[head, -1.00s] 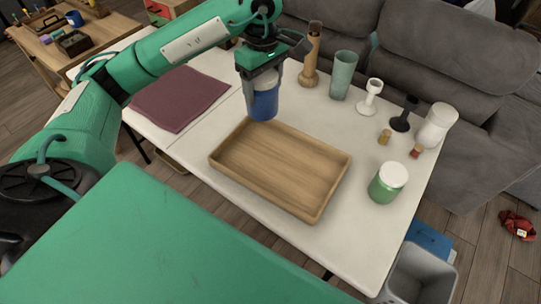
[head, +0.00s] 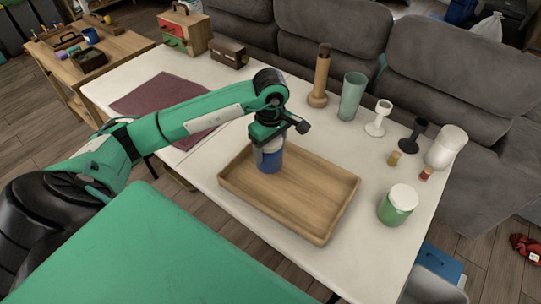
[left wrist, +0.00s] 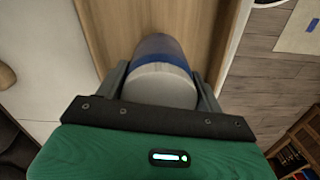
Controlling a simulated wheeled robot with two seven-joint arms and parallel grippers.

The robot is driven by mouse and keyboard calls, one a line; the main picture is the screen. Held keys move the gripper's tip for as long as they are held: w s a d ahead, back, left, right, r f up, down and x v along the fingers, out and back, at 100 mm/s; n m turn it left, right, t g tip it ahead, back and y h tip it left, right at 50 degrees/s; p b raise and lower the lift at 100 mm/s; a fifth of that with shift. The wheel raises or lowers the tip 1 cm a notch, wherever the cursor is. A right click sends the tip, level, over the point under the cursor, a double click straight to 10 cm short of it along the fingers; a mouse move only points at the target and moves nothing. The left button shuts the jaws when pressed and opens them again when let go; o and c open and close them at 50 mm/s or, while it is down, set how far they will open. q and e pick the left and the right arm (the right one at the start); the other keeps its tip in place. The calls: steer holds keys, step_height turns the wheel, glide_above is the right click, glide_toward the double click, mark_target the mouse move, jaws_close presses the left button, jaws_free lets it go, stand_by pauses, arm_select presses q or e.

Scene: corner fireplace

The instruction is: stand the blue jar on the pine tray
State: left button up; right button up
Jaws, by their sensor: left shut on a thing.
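The blue jar (head: 269,160) has a pale lid and is upright over the back-left part of the pine tray (head: 318,230). My left gripper (head: 268,146) is shut on it from above, with a finger on each side. In the left wrist view the jar (left wrist: 160,50) sits between the fingers, lid toward the camera, with the tray's wood (left wrist: 112,25) behind it. I cannot tell whether the jar's base touches the tray floor. The rest of the tray is empty. My right gripper is not in view.
A green jar with a white lid (head: 397,205) stands right of the tray. A wooden mill (head: 320,77), a teal glass (head: 351,96), a white goblet (head: 378,118) and a white jar (head: 446,148) stand along the back. A maroon cloth (head: 160,105) lies at left.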

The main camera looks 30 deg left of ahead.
arm_select(q)
steer(key=shift+f, duration=0.55)
step_height(320, 180, down, 4)
steer(key=shift+r, duration=0.2)
steer(key=shift+f, duration=0.15)
steer(key=o, duration=1.1)
steer(key=shift+r, duration=0.25)
step_height(320, 180, up, 4)
steer(key=shift+w+r, duration=0.1)
step_height(320, 180, up, 7)
steer(key=shift+f+b, duration=0.1)
steer(key=shift+b, duration=0.5)
steer(key=shift+r, duration=0.45)
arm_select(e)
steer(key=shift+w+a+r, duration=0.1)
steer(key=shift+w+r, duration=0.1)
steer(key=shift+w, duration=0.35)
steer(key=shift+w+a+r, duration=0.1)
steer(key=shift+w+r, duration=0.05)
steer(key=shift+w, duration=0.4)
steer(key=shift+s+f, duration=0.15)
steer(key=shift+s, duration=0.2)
